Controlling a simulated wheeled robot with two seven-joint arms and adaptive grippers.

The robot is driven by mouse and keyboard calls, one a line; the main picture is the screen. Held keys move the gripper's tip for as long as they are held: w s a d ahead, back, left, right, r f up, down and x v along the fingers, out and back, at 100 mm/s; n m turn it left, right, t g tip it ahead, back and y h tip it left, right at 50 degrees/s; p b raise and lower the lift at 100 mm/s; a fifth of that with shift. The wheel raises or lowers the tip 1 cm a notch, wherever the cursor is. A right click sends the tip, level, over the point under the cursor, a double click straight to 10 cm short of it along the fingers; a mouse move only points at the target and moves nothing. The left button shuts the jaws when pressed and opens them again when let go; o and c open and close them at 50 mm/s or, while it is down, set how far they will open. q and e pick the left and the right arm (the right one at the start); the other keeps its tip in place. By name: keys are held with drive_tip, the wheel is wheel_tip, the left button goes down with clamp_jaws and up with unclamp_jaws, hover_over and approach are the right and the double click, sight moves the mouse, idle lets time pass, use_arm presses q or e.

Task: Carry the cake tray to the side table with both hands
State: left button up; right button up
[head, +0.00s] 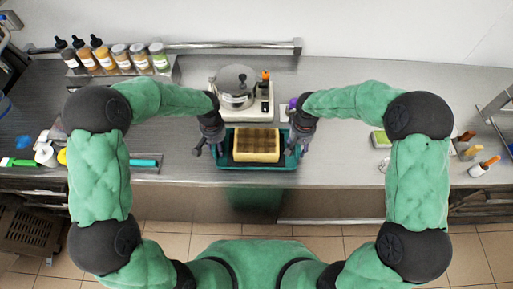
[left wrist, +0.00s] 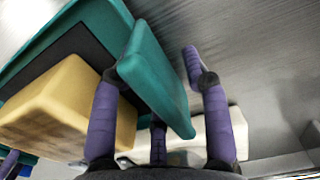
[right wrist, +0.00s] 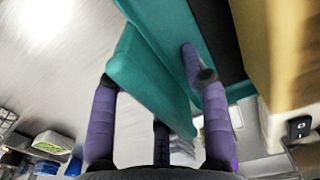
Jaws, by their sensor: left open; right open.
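The cake tray is teal (head: 225,160) with a dark inside and stands at the front of the steel counter. A yellow block-shaped cake (head: 256,146) sits in it. My left gripper (head: 207,150) is open at the tray's left end; in the left wrist view its purple fingers (left wrist: 160,90) lie on either side of the teal end handle (left wrist: 160,75). My right gripper (head: 300,148) is open at the right end; in the right wrist view its fingers (right wrist: 155,95) straddle the other teal handle (right wrist: 150,80). Whether the fingers touch the handles, I cannot tell.
A white scale (head: 262,103) with a metal pot stands just behind the tray. A rack of bottles and jars (head: 120,60) is at the back left. Small tools lie at the left, brushes (head: 485,166) at the right.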

use_arm(q)
clamp_jaws()
use_arm(e)
clamp_jaws()
use_arm(q)
drive_tip(key=shift+w+r, duration=0.1)
drive_tip(key=shift+r, duration=0.05)
use_arm(e)
drive_tip(key=shift+w+r, duration=0.1)
drive_tip(key=shift+r, duration=0.1)
